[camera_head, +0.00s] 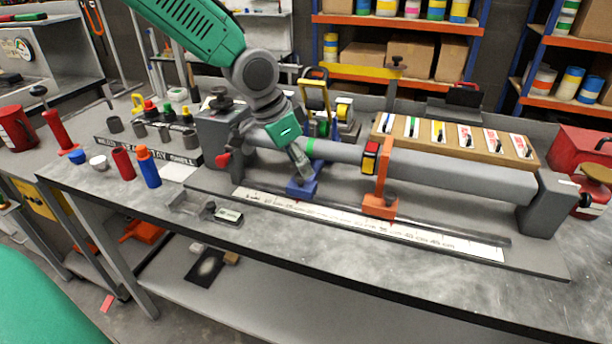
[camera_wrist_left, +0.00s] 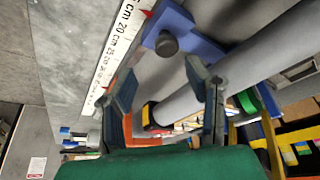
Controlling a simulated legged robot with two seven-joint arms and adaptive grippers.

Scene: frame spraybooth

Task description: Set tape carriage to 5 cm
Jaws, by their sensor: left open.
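A grey tube (camera_head: 450,175) lies between end blocks above a white centimetre scale (camera_head: 350,220). A blue carriage (camera_head: 302,188) sits on the rail left of the middle. An orange carriage (camera_head: 381,205) stands farther right, with a red, yellow and black piece at the tube. I cannot tell from its look which is the tape carriage. My left gripper (camera_head: 302,168) is just above the blue carriage, in front of the tube. In the left wrist view the gripper (camera_wrist_left: 160,75) is open, nothing between its fingers, with the blue carriage (camera_wrist_left: 185,35) beyond the fingertips. Contact is unclear.
A wooden rack of labelled cards (camera_head: 455,138) stands behind the tube. A blue bottle (camera_head: 148,167), a red cylinder (camera_head: 122,162) and small cups stand at the left. A clear tray (camera_head: 188,204) lies at the front left. The bench's front right strip is clear.

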